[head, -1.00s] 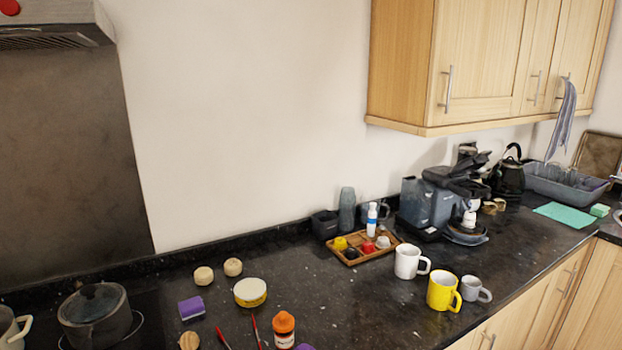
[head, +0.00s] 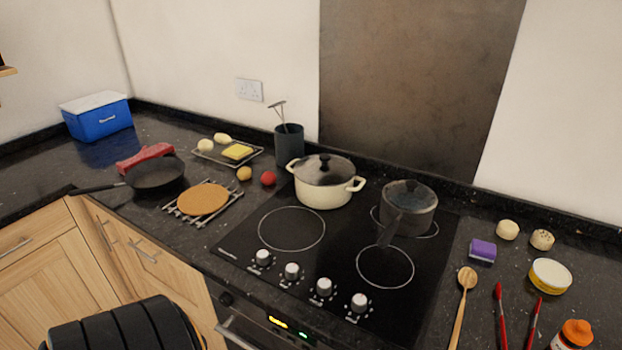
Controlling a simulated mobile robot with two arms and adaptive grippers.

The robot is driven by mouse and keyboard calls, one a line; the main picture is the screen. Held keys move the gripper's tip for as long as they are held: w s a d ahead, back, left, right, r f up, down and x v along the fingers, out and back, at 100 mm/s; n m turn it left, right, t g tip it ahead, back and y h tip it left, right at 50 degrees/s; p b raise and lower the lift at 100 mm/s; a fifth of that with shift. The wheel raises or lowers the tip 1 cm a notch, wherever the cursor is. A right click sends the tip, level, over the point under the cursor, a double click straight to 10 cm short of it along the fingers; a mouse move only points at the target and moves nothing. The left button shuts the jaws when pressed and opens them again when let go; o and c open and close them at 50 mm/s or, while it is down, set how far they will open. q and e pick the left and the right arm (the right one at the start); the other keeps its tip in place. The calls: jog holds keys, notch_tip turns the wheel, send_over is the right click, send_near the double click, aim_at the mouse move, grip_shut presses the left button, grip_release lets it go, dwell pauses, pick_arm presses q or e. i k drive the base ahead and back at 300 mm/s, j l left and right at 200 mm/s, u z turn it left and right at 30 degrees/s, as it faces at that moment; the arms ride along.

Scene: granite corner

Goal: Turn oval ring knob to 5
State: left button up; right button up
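The black glass hob (head: 335,245) is in the middle of the head view. Several silver knobs stand in a row along its front edge: a leftmost knob (head: 263,258), a second knob (head: 291,271), a third knob (head: 324,287) and a rightmost knob (head: 359,302). Their markings and settings are too small to read. A front left ring (head: 292,229) and a front right ring (head: 385,267) are bare. The back rings are partly or wholly hidden under pots, so I cannot tell which ring is oval. Neither of my grippers is in view.
A cream pot (head: 324,190) and a grey saucepan (head: 408,212) stand on the back of the hob, the saucepan's handle pointing forward. A frying pan (head: 156,175) and a rack (head: 170,212) are left. A wooden spoon (head: 464,300) lies right. The oven front (head: 235,325) is below.

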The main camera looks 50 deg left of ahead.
aim_at(359, 302)
jog(key=u, duration=1.25)
